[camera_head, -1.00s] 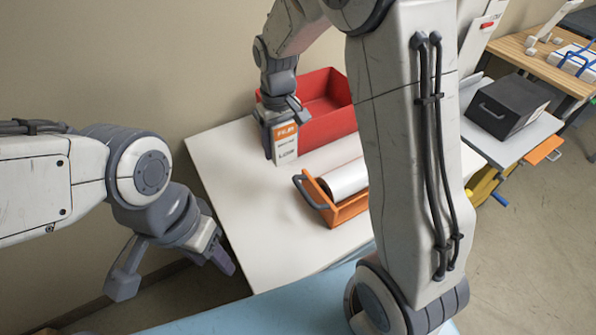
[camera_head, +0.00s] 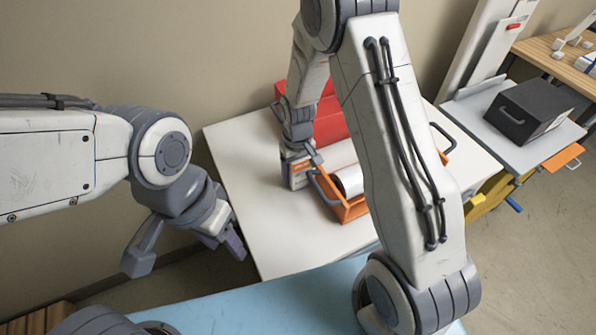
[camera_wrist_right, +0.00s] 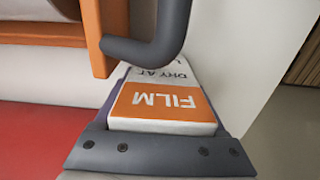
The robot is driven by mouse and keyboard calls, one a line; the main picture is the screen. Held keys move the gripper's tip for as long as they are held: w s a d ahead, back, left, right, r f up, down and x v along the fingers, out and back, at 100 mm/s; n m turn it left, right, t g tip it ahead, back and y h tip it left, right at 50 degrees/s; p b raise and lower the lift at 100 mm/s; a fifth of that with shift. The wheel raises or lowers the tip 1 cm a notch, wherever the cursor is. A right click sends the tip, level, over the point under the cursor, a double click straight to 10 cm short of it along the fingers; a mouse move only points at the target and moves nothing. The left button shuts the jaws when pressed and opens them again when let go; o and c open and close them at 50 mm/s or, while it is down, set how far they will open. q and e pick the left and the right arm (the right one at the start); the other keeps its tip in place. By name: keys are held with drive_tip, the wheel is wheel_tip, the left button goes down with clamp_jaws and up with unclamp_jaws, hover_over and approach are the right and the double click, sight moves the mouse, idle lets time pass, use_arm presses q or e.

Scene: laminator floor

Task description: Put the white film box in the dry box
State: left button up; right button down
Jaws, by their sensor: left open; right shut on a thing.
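The white film box (camera_head: 298,181) has an orange band reading FILM, seen clearly in the right wrist view (camera_wrist_right: 163,104). My right gripper (camera_head: 301,160) is shut on it, over the white table beside the orange tray. I cannot tell whether the box touches the table. In the right wrist view, the tray's dark handle passes close by and covers part of the box. My left gripper (camera_head: 187,250) is open and empty at the table's left edge. A dark lidded box (camera_head: 528,108) with a handle stands at right; I cannot tell if it is the dry box.
The orange tray (camera_head: 352,211) holds a white roll (camera_head: 349,180). A red bin (camera_head: 329,123) stands behind it, partly hidden by my right arm. The white table (camera_head: 240,165) is bare at left and front. A light blue surface (camera_head: 270,300) lies nearest me.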

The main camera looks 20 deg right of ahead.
drive_tip(key=shift+f, duration=0.15)
unclamp_jaws()
